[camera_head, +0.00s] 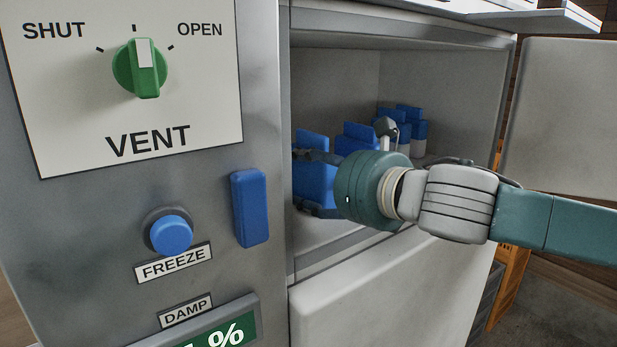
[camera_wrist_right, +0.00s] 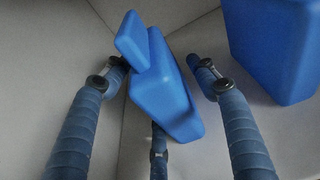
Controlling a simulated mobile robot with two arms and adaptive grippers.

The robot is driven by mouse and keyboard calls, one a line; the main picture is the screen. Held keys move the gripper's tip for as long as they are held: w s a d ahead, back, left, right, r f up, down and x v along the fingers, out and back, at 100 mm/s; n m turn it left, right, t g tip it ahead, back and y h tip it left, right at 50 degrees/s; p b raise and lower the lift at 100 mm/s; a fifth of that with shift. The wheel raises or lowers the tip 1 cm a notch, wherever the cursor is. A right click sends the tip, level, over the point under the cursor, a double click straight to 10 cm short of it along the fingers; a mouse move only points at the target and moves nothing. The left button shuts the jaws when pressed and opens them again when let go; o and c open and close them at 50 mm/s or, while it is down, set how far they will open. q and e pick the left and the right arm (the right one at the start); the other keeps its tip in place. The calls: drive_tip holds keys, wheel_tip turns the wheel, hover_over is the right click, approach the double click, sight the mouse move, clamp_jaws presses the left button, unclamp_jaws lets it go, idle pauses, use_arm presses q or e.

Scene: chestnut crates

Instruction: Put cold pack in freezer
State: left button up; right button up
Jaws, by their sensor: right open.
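The blue cold pack (camera_head: 312,183) stands inside the open freezer compartment (camera_head: 338,75), near its left wall. It has a narrower block-like top. My right gripper (camera_head: 311,186) reaches in from the right, with its fingers around the pack. In the right wrist view the pack (camera_wrist_right: 168,92) is between the spread fingers of my right gripper (camera_wrist_right: 160,85), tilted in the picture. The gripper is open; light contact with the pack cannot be ruled out. My left gripper is not in view.
More blue packs (camera_head: 358,132) stand further right, and one shows close by in the right wrist view (camera_wrist_right: 272,45). Blue and white containers (camera_head: 418,130) are at the back. The door (camera_head: 562,115) is open at right. A vent dial (camera_head: 140,68) and FREEZE button (camera_head: 171,235) are left.

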drive_tip(key=shift+s+d, duration=0.3)
drive_tip(key=shift+s, duration=0.05)
drive_tip(key=b+v, duration=0.2)
drive_tip(key=v, duration=0.9)
drive_tip(key=shift+b, duration=0.3)
drive_tip(key=shift+s, duration=0.1)
